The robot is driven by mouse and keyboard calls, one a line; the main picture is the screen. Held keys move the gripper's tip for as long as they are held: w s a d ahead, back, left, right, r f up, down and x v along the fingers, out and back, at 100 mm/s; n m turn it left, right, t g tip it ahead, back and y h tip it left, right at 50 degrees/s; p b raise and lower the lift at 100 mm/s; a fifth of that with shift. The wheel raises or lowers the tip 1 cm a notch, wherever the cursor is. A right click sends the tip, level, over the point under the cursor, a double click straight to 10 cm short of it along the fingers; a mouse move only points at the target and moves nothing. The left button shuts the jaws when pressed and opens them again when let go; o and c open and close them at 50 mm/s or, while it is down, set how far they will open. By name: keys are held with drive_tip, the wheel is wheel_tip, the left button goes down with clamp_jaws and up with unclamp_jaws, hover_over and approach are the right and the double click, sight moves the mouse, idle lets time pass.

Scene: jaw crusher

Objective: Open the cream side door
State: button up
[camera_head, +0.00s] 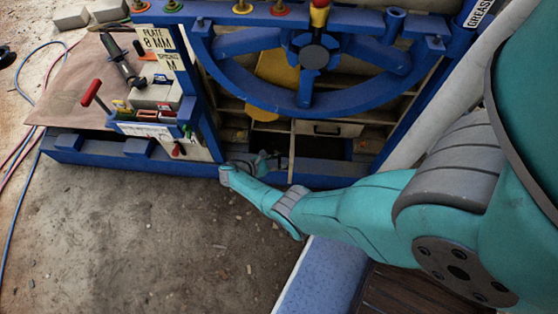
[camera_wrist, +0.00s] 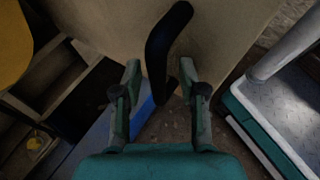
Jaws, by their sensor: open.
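The cream side door (camera_wrist: 105,22) fills the upper middle of the wrist view as a plain flat panel. A dark opening lies beyond its left edge, so it appears to stand ajar. Its black curved handle (camera_wrist: 160,50) runs down between the fingertips of my gripper (camera_wrist: 160,78). The fingers are open, one on each side of the handle's lower part; I cannot tell whether they touch it. In the head view my gripper (camera_head: 245,168) is low at the machine's blue base, and a thin cream upright strip beside it looks like the door's edge.
A blue handwheel (camera_head: 305,100) and a yellow part (camera_head: 277,70) are above. A cream drawer front (camera_head: 330,128) with a black handle is behind. A tool bench (camera_head: 100,80) stands at left, with hoses on the floor. The dirt floor (camera_head: 130,240) in front is clear.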

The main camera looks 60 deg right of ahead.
drive_tip(key=shift+w+r, duration=0.1)
drive_tip(key=shift+w, duration=0.05)
drive_tip(key=v, duration=1.1)
drive_tip(key=shift+w+a+r, duration=0.2)
drive_tip(key=shift+a, duration=0.1)
drive_tip(key=shift+s+f, duration=0.1)
